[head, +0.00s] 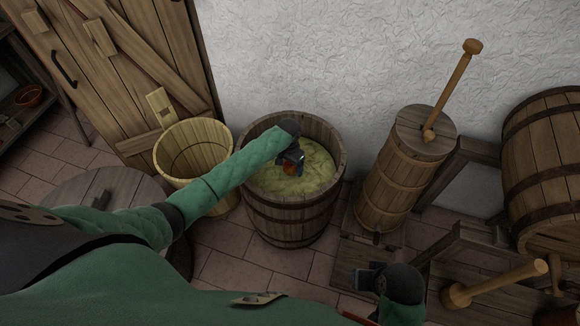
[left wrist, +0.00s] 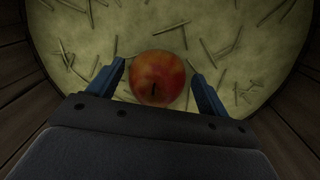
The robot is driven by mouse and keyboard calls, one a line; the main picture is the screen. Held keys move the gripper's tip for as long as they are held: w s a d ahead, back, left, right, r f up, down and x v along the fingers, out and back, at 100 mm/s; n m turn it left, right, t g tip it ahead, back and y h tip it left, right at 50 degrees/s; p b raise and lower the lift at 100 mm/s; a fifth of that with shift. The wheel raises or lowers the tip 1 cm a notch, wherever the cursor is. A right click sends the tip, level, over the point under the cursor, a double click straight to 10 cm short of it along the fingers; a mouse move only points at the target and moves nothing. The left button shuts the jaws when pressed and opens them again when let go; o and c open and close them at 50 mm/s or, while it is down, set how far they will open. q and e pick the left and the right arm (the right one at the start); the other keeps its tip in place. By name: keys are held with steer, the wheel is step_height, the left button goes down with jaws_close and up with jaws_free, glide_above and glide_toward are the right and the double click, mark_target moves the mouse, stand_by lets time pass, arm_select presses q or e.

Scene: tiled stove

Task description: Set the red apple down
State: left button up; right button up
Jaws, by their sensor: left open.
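The red apple (left wrist: 157,78) lies on the pale yellow-green contents (left wrist: 205,25) of an open wooden barrel. In the left wrist view it sits between the two blue fingers of my left gripper (left wrist: 162,88), with a visible gap on each side. In the head view my left gripper (head: 291,160) reaches down into the barrel (head: 292,218), and a bit of the apple (head: 290,169) shows under it. My left gripper is open around the apple. My right gripper (head: 368,279) is at the lower right; its fingers cannot be made out clearly.
An empty pale wooden bucket (head: 194,150) stands left of the barrel, near a plank door (head: 125,70). A wooden churn (head: 395,180) with a stick stands to the right. A large cask (head: 545,160) lies on a stand at far right. A round wooden top (head: 85,185) is at left.

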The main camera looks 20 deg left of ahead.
arm_select(q)
steer(key=r, duration=1)
steer(key=shift+w+a+b, duration=0.25)
steer(key=shift+w+b, duration=0.05)
steer(key=shift+w, duration=0.1)
steer(key=shift+r, duration=0.65)
arm_select(e)
steer(key=shift+a+f, duration=0.45)
steer(key=shift+f, duration=0.15)
steer(key=shift+w+r, duration=0.15)
steer(key=shift+r, duration=0.05)
steer(key=shift+f, duration=0.1)
